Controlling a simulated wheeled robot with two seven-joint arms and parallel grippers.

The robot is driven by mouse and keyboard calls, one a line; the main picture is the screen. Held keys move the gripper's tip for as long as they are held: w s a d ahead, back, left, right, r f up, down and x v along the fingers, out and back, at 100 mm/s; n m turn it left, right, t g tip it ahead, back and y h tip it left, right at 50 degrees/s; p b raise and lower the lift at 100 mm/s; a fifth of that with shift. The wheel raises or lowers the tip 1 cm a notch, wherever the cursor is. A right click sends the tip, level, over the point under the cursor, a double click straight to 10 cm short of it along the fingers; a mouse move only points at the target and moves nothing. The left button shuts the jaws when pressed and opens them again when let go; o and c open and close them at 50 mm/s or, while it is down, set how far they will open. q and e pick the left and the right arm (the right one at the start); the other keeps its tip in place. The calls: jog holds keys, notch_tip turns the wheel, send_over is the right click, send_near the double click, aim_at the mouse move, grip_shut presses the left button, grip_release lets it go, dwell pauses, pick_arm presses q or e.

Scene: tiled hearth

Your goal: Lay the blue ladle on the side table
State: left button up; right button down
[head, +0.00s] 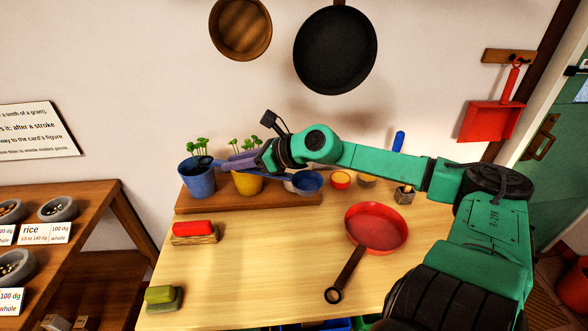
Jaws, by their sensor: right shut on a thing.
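My right gripper (218,164) reaches left across the back of the light wooden table, with its fingers beside the blue plant pot. My left gripper is not in view.
A display stand (100,197) is left.

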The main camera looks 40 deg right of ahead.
notch_tip(320, 180, down, 20)
jog(key=b, duration=0.5)
jog(key=shift+f, duration=0.25)
jog(key=c, duration=0.7)
grip_release()
jog(key=shift+r, duration=0.25)
jog(key=shift+s+d, duration=0.25)
jog(key=shift+s, duration=0.2)
jog(key=p+v, duration=0.1)
jog(key=v, duration=1)
jog(key=shift+r, duration=0.15)
